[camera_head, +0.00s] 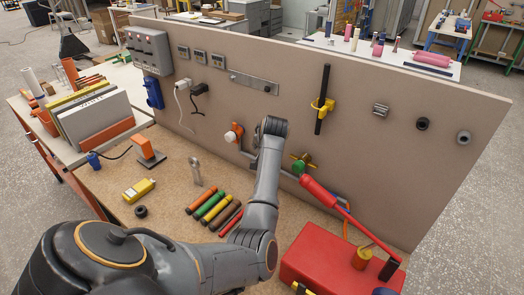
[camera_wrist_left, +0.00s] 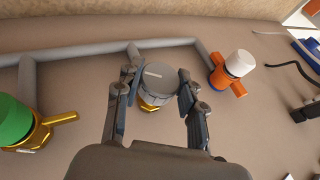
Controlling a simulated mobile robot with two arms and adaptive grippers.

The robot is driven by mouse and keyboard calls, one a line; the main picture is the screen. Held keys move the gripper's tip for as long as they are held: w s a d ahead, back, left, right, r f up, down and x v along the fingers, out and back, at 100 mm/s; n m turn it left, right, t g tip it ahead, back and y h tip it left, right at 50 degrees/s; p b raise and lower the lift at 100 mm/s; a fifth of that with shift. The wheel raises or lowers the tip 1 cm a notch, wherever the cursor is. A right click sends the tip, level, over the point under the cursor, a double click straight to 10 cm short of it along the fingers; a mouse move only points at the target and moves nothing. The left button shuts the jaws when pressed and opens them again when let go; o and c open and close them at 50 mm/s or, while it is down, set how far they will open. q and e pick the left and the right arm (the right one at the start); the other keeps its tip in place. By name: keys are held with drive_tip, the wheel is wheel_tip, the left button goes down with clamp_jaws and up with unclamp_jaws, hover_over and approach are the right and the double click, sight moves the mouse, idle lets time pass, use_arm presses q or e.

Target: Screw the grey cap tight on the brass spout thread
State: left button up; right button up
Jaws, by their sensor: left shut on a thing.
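The grey cap (camera_wrist_left: 157,78) sits over the brass spout (camera_wrist_left: 150,104) in the left wrist view, with brass showing just below it. How far the cap is threaded on cannot be told. My left gripper (camera_wrist_left: 160,84) is around the cap, with one finger on each side, shut on it. In the head view my left arm reaches to the upright panel (camera_head: 350,90) and hides the cap, spout and gripper fingers. My right gripper is not in view.
A green-capped brass valve (camera_wrist_left: 18,125) and a white-capped orange valve (camera_wrist_left: 236,68) flank the spout along a grey pipe (camera_wrist_left: 90,53). On the bench, several coloured tubes (camera_head: 212,205) lie below my arm. A red box (camera_head: 330,262) stands at right.

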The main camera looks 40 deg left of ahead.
use_arm(q)
drive_tip(key=shift+p, duration=0.4)
drive_tip(key=shift+w+a+b, duration=0.15)
drive_tip(key=shift+w+b, duration=0.45)
drive_tip(key=shift+w, duration=0.45)
drive_tip(key=o, duration=1.1)
drive_tip(key=v, duration=1.2)
drive_tip(key=shift+w, duration=0.1)
